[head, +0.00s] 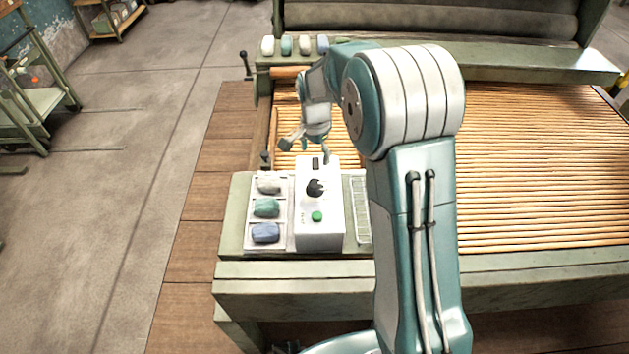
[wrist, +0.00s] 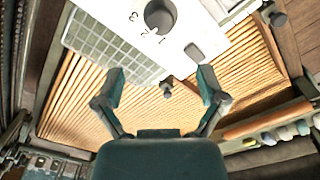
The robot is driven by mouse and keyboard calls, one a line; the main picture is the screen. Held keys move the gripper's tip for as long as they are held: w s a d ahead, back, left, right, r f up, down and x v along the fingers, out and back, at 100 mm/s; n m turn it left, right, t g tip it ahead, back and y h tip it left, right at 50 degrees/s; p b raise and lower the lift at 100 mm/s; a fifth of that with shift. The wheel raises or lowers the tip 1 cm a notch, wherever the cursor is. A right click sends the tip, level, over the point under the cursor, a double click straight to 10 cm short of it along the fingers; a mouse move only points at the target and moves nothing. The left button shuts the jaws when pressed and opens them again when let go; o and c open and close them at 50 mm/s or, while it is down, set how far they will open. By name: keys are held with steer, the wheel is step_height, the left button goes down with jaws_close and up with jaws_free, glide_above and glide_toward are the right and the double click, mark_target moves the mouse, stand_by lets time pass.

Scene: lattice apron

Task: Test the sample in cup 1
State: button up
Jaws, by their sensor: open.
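A white tester box (head: 318,235) stands on the green ledge, with a black dial (head: 316,187), a green button (head: 316,216) and a dark slot (head: 315,163). In the wrist view the dial (wrist: 160,15) has small numerals beside it, and the slot (wrist: 195,52) is near the box edge. Left of the box, a white tray (head: 284,240) holds a whitish lump (head: 268,184), a teal lump (head: 266,207) and a blue lump (head: 265,233). I cannot tell which is cup 1. My gripper (head: 306,150) is open and empty, above the far end of the box; its fingers (wrist: 163,78) are spread wide.
A grey grille panel (head: 360,205) lies right of the box. A lattice of wooden slats (head: 540,165) spreads behind. Several coloured lumps sit on a back rail (head: 285,53). A dark-knobbed peg (wrist: 167,90) shows between my fingers in the wrist view.

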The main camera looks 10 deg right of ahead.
mark_target(315, 183)
step_height(315, 183, down, 12)
steer(key=shift+w+r, duration=0.15)
steer(key=shift+r, duration=0.05)
stand_by(0.4)
steer(key=c, duration=1.2)
